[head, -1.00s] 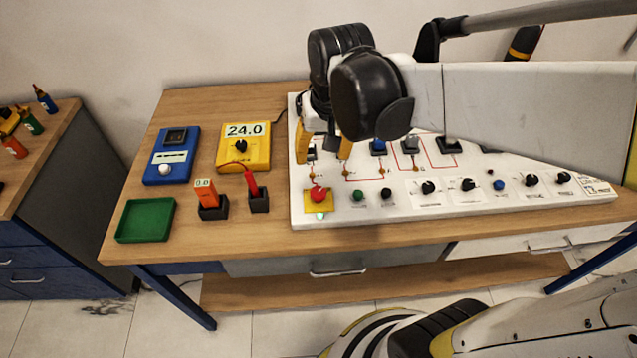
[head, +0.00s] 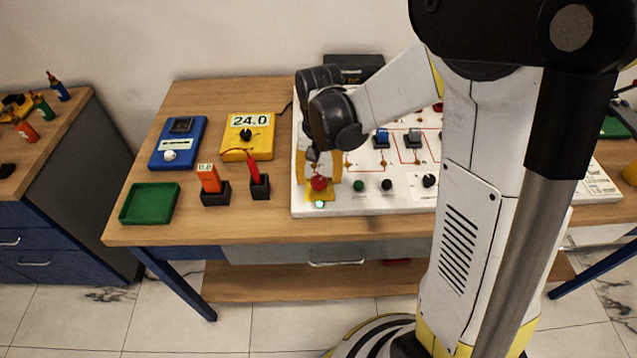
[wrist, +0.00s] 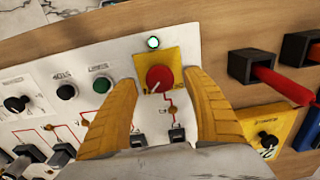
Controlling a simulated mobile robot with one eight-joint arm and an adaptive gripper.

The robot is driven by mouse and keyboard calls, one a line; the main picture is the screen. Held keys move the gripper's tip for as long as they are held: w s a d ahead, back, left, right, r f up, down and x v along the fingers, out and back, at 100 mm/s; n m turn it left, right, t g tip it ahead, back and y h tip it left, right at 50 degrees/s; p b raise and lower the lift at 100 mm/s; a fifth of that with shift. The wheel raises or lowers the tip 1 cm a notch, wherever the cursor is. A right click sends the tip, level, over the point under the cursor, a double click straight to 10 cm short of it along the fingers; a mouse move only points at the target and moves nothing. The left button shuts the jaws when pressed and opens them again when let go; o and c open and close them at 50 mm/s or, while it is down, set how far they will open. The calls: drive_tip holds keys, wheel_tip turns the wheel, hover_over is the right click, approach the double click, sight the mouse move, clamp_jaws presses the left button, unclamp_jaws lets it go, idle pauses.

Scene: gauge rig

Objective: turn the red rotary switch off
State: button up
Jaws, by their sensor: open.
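The red rotary switch (head: 319,183) is a round red knob on a yellow square plate at the left front of the white panel. In the wrist view the red knob (wrist: 160,78) shows a pale pointer line aimed toward the lower left of the picture. A small green lamp (wrist: 153,42) beside the plate is lit; it also shows in the head view (head: 320,204). My gripper (head: 319,180) is open, pointing down over the switch. Its yellow fingers (wrist: 164,90) stand on both sides of the knob, with a visible gap to each side.
The white panel (head: 400,205) carries green and black knobs and several toggle switches. A yellow meter (head: 262,140) reading 24.0, a blue device (head: 178,143), probe holders (head: 215,194) and a green tray (head: 150,203) lie to the left.

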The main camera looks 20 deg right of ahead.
drive_tip(key=shift+f, duration=0.8)
drive_tip(key=c, duration=1.2)
